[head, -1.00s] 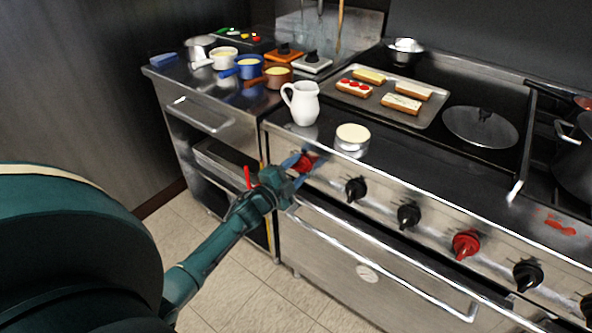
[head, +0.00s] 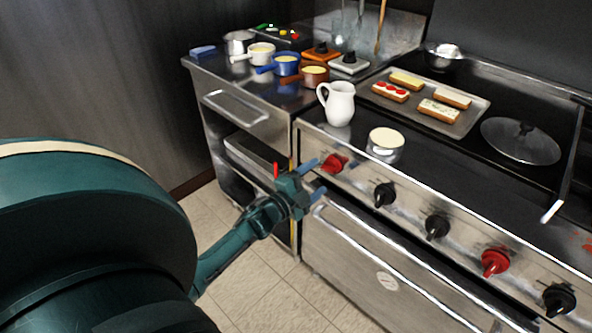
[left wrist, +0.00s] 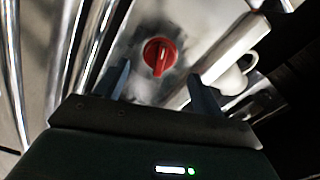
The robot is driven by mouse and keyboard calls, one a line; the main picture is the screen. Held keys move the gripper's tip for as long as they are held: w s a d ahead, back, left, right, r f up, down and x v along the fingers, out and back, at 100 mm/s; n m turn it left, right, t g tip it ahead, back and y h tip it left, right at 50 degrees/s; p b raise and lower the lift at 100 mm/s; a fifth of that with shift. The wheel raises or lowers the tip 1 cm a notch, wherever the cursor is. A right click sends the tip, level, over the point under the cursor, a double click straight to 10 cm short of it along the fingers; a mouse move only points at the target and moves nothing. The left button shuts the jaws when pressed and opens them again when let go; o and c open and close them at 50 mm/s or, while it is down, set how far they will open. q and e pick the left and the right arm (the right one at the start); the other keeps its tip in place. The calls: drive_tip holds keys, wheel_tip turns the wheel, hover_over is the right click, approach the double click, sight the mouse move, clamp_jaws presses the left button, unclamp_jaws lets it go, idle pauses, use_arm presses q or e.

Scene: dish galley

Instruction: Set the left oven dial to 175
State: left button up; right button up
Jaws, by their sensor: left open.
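The left oven dial is a red knob (head: 335,163) at the left end of the stove's front panel. My left gripper (head: 313,178) is open in front of it, its two blue fingers pointing at the panel. In the left wrist view the red dial (left wrist: 159,56) lies ahead of and between the open fingers (left wrist: 159,76), with a gap to both. A pale line on the knob runs nearly upright in that picture. No scale number is readable. My right gripper is not in view.
More knobs, black ones (head: 384,194) and a red one (head: 495,262), run right along the panel. The oven handle (head: 400,262) is below. A white pitcher (head: 340,104) and a round cream-topped tin (head: 385,143) stand above near the edge.

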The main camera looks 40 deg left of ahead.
use_arm(q)
drive_tip(key=s, duration=0.8)
drive_tip(key=shift+s+a, duration=0.15)
drive_tip(key=shift+a, duration=0.2)
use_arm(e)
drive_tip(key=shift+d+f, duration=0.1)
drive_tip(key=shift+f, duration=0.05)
